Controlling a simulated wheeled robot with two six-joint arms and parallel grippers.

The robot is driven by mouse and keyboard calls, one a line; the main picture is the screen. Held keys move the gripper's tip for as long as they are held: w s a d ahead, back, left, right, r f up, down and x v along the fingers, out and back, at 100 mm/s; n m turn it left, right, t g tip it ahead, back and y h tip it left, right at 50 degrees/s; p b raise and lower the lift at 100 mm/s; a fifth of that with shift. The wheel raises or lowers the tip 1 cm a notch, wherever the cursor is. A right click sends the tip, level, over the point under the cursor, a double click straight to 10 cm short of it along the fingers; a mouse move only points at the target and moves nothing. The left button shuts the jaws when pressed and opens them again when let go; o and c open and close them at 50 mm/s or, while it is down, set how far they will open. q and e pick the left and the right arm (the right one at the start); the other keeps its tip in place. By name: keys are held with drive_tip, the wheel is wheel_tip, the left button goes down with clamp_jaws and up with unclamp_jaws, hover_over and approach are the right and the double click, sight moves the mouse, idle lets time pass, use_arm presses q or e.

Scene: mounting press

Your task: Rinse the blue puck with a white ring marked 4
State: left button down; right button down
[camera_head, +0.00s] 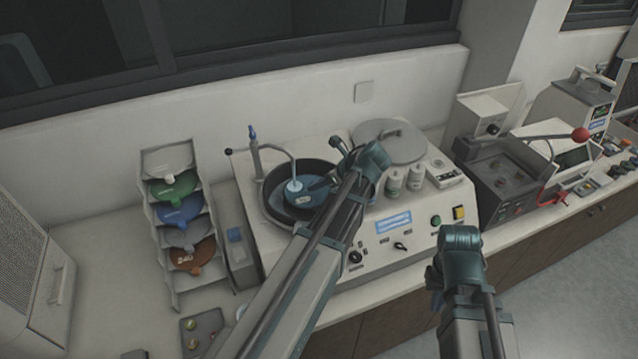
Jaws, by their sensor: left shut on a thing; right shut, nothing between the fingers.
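The blue puck (308,198) is in the camera_head view, over the dark round basin (274,212) of the grey-white bench machine. A small pale mark shows on its face, too small to read. My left gripper (326,184) reaches in from the right of the puck and is shut on its edge. The curved tap spout (284,152) ends just above the puck, with a light blue patch where they meet; I cannot tell if water runs. My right gripper (437,284) is shut and empty in front of the machine, partly hidden by its own wrist.
A rack (176,283) of coloured discs stands left of the machine. A round grey lid (388,140) and white bottles (393,185) are on the machine's right half. A dark press (500,180) with a red-knobbed lever (579,134) stands further right.

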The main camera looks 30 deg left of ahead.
use_arm(q)
drive_tip(key=p+v, duration=0.3)
drive_tip(key=a+r+p+v, duration=0.1)
drive_tip(key=v, duration=0.1)
drive_tip(key=shift+s+d+r+p, duration=0.1)
drive_tip(key=shift+d+r+p, duration=0.1)
drive_tip(key=shift+p, duration=0.1)
drive_tip(key=shift+f, duration=0.1)
drive_tip(key=shift+s+d+r+g+h+p, duration=0.15)
drive_tip(key=shift+s+d+r+h+p, duration=0.25)
drive_tip(key=shift+h+p, duration=1)
drive_tip(key=shift+s+d+r+g+h+p, duration=0.1)
drive_tip(key=shift+s+d+r+h+p, duration=0.2)
drive_tip(key=shift+h+p, duration=1.05)
drive_tip(key=shift+s+d+r+g+h+p, duration=0.15)
drive_tip(key=shift+s+d+r+h+p, duration=0.25)
drive_tip(key=shift+h+p, duration=1)
drive_tip(key=shift+w+f, duration=0.1)
